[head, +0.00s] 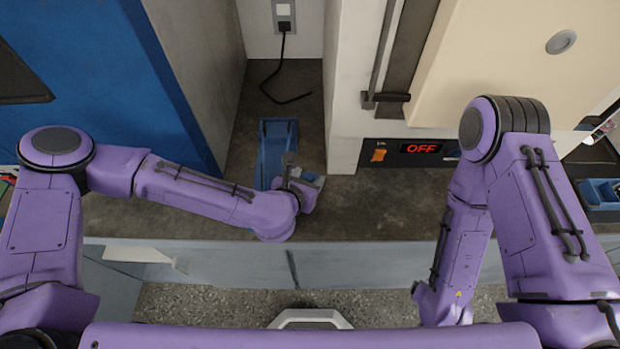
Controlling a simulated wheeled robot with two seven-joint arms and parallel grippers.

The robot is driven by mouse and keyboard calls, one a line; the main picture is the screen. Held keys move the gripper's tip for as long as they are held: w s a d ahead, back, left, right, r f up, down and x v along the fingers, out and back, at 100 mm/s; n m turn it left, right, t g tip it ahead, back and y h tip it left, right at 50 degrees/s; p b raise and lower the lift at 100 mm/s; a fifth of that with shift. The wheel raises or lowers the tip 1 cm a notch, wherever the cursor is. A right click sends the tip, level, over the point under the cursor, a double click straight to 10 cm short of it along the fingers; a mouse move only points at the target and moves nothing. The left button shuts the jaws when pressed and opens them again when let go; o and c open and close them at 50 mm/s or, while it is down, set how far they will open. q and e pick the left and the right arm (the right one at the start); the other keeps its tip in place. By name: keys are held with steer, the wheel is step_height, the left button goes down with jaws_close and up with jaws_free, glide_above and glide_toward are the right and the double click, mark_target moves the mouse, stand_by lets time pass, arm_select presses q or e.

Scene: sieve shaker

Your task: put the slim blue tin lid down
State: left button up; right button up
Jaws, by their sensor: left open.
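My left gripper (293,172) is over the counter, at the right side of a blue open bin (272,140). Its jaws are open, but the fingers are small and partly hidden by my own wrist. No other likely lid shows. My right arm hangs down at the right, and its gripper is not visible.
A machine with an orange switch (378,155) and a display (421,148) reading OFF stands right of the bin. A black cable (270,80) lies behind the bin. A grey wall (200,70) bounds the left. Bare counter (385,205) lies in front of the machine.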

arm_select(q)
jaws_close()
